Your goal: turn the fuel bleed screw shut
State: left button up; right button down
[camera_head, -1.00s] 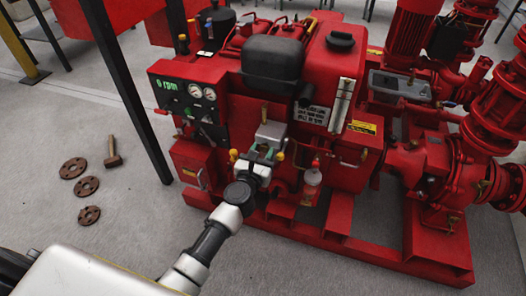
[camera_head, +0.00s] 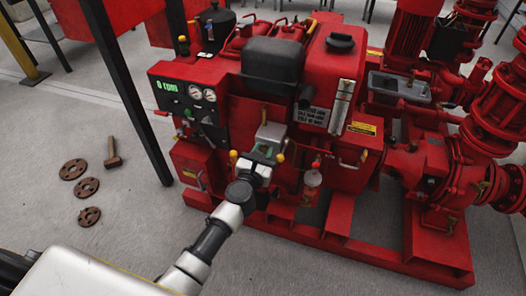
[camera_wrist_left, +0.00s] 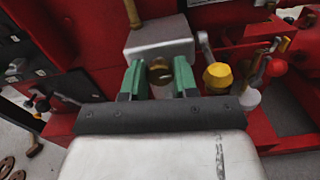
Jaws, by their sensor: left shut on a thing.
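The fuel bleed screw (camera_wrist_left: 160,72) is a small brass knob below a grey metal block (camera_wrist_left: 158,38) on the front of the red pumpset. In the left wrist view my left gripper (camera_wrist_left: 160,80) has its green fingers on either side of the brass screw, shut on it. In the head view my left gripper (camera_head: 262,157) reaches the same spot below the grey block (camera_head: 270,134), and the screw itself is hidden there. My right gripper is not in view.
A control panel (camera_head: 188,98) reading 0 rpm is to the left. A hammer (camera_head: 113,153) and rusty flanges (camera_head: 73,169) lie on the floor.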

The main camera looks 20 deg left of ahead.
pick_arm(q)
jog(key=shift+m, duration=0.3)
jog(key=m+p, duration=0.1)
jog(key=m, duration=0.2)
jog(key=m+p, duration=0.1)
jog(key=m, duration=0.4)
jog(key=m+p, duration=0.3)
jog(key=m, duration=0.6)
jog(key=shift+f+m+p, duration=0.1)
jog(key=shift+m+p, duration=0.2)
jog(key=shift+m, duration=0.5)
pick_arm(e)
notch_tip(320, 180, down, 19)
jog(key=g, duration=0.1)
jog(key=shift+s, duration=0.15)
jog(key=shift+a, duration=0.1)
pick_arm(q)
jog(key=o, duration=0.6)
jog(key=shift+o, duration=0.2)
